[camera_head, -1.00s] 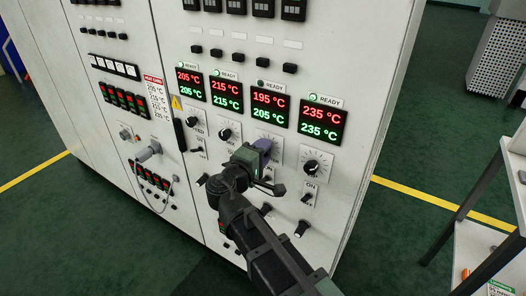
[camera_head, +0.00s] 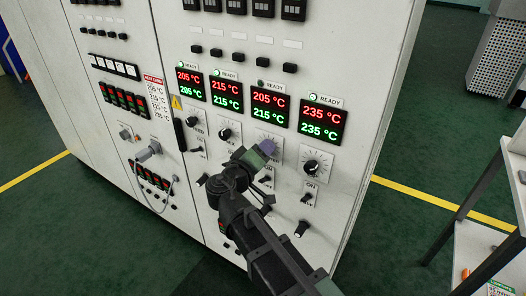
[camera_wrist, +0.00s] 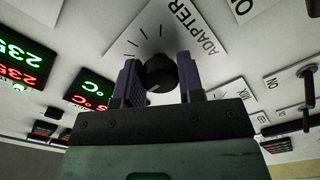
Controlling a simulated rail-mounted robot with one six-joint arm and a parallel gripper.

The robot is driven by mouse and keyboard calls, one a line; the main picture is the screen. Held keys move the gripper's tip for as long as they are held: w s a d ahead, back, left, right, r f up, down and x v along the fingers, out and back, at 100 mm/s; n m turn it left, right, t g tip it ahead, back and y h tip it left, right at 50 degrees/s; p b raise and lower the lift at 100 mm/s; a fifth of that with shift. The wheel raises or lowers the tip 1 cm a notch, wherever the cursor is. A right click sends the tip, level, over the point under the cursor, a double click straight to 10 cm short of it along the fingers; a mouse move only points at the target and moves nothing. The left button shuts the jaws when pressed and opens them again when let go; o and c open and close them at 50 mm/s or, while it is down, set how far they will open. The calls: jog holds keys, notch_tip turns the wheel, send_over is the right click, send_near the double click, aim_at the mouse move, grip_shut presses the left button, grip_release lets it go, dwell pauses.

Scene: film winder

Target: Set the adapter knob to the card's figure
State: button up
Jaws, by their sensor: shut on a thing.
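My gripper (camera_head: 265,150) is at the third dial of the row on the white panel. In the wrist view its purple fingers (camera_wrist: 160,78) are shut on the black adapter knob (camera_wrist: 158,70), in front of a plate marked ADAPTER (camera_wrist: 198,28). The third display (camera_head: 268,106) reads red 205 °C above green 215 °C, and its ready lamp (camera_head: 260,83) is dark. The heat card (camera_head: 155,98), red-headed, lists several temperatures too small to read surely. In the head view my gripper hides the knob.
The neighbouring displays read 205 (camera_head: 190,84), 215 (camera_head: 226,95) and 235 °C (camera_head: 323,119), each pair matching, with lit lamps. Knobs (camera_head: 224,134) (camera_head: 311,167) and toggle switches stand close by. A shelf stand (camera_head: 490,205) is at the right.

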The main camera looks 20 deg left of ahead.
jog(key=o, duration=0.9)
jog(key=v, duration=1)
jog(key=shift+s, duration=0.4)
